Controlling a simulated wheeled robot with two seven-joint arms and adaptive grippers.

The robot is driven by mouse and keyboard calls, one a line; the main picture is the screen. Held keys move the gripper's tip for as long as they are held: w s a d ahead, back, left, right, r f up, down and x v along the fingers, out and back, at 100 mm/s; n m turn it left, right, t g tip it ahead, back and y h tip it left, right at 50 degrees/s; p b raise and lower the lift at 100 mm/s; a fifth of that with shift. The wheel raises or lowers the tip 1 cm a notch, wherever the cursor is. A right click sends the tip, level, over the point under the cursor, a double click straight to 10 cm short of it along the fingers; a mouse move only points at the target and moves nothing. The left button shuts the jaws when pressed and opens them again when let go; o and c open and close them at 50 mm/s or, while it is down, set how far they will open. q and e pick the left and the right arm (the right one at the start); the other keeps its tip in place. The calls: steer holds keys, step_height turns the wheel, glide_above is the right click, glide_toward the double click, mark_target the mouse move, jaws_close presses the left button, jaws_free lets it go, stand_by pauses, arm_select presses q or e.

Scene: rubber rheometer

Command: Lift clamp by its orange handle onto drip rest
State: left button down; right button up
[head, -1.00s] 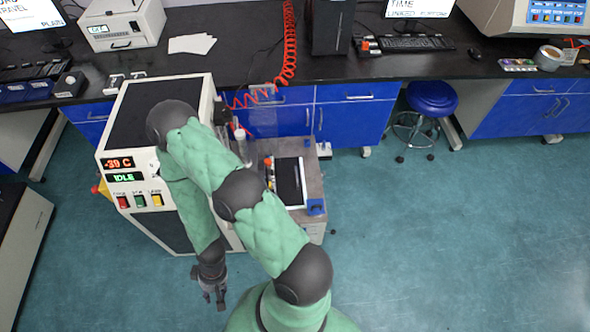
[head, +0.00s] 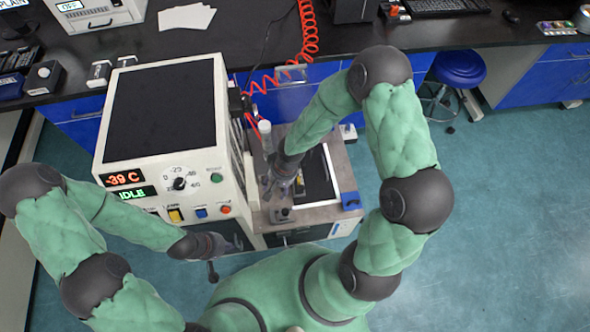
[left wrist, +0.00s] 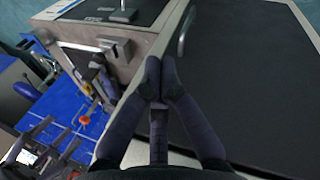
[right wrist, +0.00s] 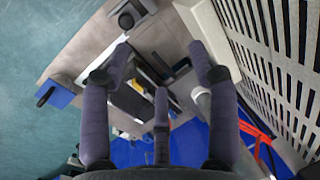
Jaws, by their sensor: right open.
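My right gripper (head: 278,186) hangs over the small grey-topped cart (head: 315,212) beside the cabinet machine. In the right wrist view its fingers (right wrist: 160,62) are spread apart with nothing held, above a black slab (right wrist: 130,103) and small dark fittings. I cannot make out the clamp or its orange handle now; my right gripper and forearm cover part of the cart top. I cannot single out the drip rest. My left gripper (head: 226,243) is low in front of the machine; in the left wrist view its fingertips (left wrist: 161,72) are together and hold nothing visible.
The machine (head: 165,110) reads -39 C and IDLE; its slotted side (right wrist: 275,55) borders the cart. A capped white tube (head: 265,130) stands near my right gripper. A grey block (head: 282,214) and a blue block (head: 351,200) sit at the cart's front. Red coiled hose (head: 308,35) hangs behind.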

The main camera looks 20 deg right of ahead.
steer(key=w+d+r+m+t+h+b, duration=0.2)
steer(key=w+d+m+t+h+b, duration=0.25)
steer(key=w+d, duration=0.5)
steer(key=shift+n+g+h, duration=0.35)
steer(key=shift+g, duration=0.4)
steer(key=b+x, duration=0.1)
steer(key=x, duration=0.2)
steer(key=b+x, duration=0.2)
steer(key=x, duration=0.2)
steer(key=b+x, duration=0.2)
steer(key=x, duration=0.1)
steer(key=shift+d+f, duration=0.2)
steer(key=shift+d, duration=0.2)
steer(key=shift+w, duration=0.1)
jaws_close()
